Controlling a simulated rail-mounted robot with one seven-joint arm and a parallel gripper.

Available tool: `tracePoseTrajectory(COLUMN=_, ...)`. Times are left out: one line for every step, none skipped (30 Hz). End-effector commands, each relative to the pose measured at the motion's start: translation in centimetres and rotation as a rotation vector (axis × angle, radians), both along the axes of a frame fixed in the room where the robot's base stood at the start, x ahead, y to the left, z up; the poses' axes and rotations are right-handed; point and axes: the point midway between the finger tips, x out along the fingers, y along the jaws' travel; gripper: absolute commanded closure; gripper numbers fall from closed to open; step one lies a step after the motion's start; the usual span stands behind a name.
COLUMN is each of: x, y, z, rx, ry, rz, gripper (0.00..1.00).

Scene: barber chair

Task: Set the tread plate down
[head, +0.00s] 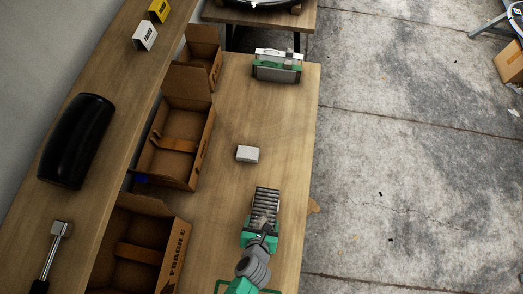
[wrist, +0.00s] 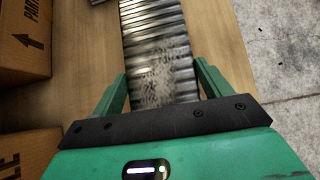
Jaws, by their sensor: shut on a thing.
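The tread plate (head: 266,202) is a grey ribbed metal piece with a worn, speckled patch. It is over the right part of the wooden bench, near the bench's right edge. My green gripper (head: 262,228) is shut on it from the near end. In the wrist view the tread plate (wrist: 158,40) runs away from me between the two green fingers of my gripper (wrist: 160,82), one on each side. Its far end is cut off by the top of that view. I cannot tell whether its underside touches the bench.
A small pale block (head: 247,154) lies beyond the plate. Open cardboard boxes (head: 200,165) line the bench's left side. A green-and-grey fixture (head: 277,67) stands at the far end. The bench (head: 285,125) is bare between block and fixture. A black roll (head: 76,140) lies on the shelf.

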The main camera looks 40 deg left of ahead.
Motion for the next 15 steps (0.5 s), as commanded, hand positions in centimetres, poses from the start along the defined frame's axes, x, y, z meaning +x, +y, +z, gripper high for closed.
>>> tracePoseTrajectory(x=0.1, y=0.0, z=-0.7, rx=0.0, ry=-0.001, rz=0.002, gripper=0.72)
tracePoseTrajectory(x=0.1, y=0.0, z=-1.3, rx=-0.001, ry=-0.002, rz=0.001, gripper=0.72)
tracePoseTrajectory(x=0.1, y=0.1, z=-2.0, rx=-0.001, ry=-0.002, rz=0.003, gripper=0.72)
tracePoseTrajectory(x=0.0, y=0.1, z=-2.5, rx=0.0, ry=-0.001, rz=0.004, gripper=0.72)
tracePoseTrajectory(x=0.0, y=0.1, z=-2.8, rx=0.0, ry=-0.001, rz=0.002, gripper=0.72)
tracePoseTrajectory(x=0.1, y=0.0, z=-3.2, rx=0.0, ry=-0.002, rz=0.001, gripper=0.72)
tracePoseTrajectory(x=0.1, y=0.0, z=-3.4, rx=0.0, ry=-0.002, rz=0.001, gripper=0.72)
tracePoseTrajectory(x=0.0, y=0.0, z=-3.4, rx=0.0, ry=-0.002, rz=0.001, gripper=0.72)
tracePoseTrajectory(x=0.1, y=0.0, z=-3.4, rx=0.0, ry=-0.002, rz=0.001, gripper=0.72)
tracePoseTrajectory(x=0.1, y=0.0, z=-3.4, rx=0.0, ry=-0.002, rz=0.0, gripper=0.72)
tracePoseTrajectory(x=0.1, y=0.0, z=-3.3, rx=0.0, ry=-0.003, rz=0.0, gripper=0.72)
tracePoseTrajectory(x=0.1, y=0.0, z=-3.3, rx=0.0, ry=-0.003, rz=0.0, gripper=0.72)
tracePoseTrajectory(x=0.1, y=0.0, z=-3.3, rx=0.001, ry=-0.003, rz=-0.001, gripper=0.72)
tracePoseTrajectory(x=0.1, y=0.0, z=-3.3, rx=0.001, ry=-0.003, rz=-0.001, gripper=0.72)
tracePoseTrajectory(x=0.1, y=0.0, z=-3.3, rx=0.001, ry=-0.003, rz=-0.001, gripper=0.72)
